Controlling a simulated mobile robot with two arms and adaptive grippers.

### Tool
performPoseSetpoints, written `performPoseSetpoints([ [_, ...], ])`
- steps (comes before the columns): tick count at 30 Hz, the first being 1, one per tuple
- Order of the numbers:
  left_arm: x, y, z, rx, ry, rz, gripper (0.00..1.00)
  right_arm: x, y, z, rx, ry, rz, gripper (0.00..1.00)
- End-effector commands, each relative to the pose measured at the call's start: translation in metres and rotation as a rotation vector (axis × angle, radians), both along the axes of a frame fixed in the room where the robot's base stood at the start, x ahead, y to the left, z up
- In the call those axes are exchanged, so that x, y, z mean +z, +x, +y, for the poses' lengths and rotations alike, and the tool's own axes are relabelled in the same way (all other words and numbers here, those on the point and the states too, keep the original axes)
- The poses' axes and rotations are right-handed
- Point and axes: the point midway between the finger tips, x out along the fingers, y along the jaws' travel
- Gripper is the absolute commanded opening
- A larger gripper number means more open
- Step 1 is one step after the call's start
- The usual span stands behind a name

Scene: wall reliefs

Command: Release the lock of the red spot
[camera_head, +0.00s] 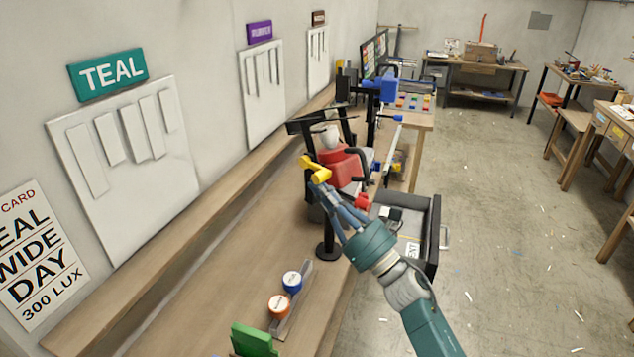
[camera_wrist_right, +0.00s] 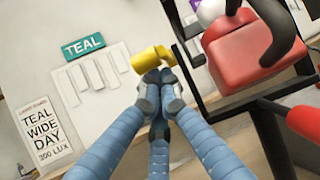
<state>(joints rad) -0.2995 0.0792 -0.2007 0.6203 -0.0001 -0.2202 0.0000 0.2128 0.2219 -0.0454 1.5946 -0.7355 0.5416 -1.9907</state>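The red spot (camera_head: 340,168) is a red lamp housing in a black frame above the bench. It fills the upper right of the right wrist view (camera_wrist_right: 250,55). A yellow lever (camera_head: 315,168) sticks out from the left side of its frame and also shows in the wrist view (camera_wrist_right: 150,60). My right gripper (camera_head: 322,188) has its fingertips drawn together right at the lever (camera_wrist_right: 160,78). They look to be touching its near side. I cannot tell whether any of the lever is between them. My left gripper is not in view.
A blue knob (camera_head: 292,281) and an orange knob (camera_head: 279,304) sit on a rail near a green block (camera_head: 252,340). A black open drawer (camera_head: 428,225) juts out right of the bench. A teal sign (camera_head: 107,74) hangs on the wall. The floor at right is mostly clear.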

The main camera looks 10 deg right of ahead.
Motion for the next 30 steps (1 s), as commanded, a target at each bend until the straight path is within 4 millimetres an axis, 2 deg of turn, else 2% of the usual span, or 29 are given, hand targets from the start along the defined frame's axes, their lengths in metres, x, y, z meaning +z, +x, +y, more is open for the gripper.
performPoseSetpoints([
  [3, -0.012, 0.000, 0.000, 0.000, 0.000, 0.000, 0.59, 0.003, -0.003, -0.001, 0.002, -0.005, 0.003, 0.00],
  [8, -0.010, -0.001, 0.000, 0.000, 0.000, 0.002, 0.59, 0.010, -0.004, -0.001, 0.003, -0.002, 0.000, 0.00],
  [17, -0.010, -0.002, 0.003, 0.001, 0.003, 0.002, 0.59, 0.009, -0.007, -0.003, 0.003, 0.000, -0.002, 0.00],
  [20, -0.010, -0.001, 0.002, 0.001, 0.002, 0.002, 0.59, 0.002, -0.016, -0.009, 0.002, 0.000, 0.000, 0.00],
  [30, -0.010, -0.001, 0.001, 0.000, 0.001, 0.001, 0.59, -0.037, -0.066, -0.042, -0.001, -0.002, 0.013, 0.00],
])
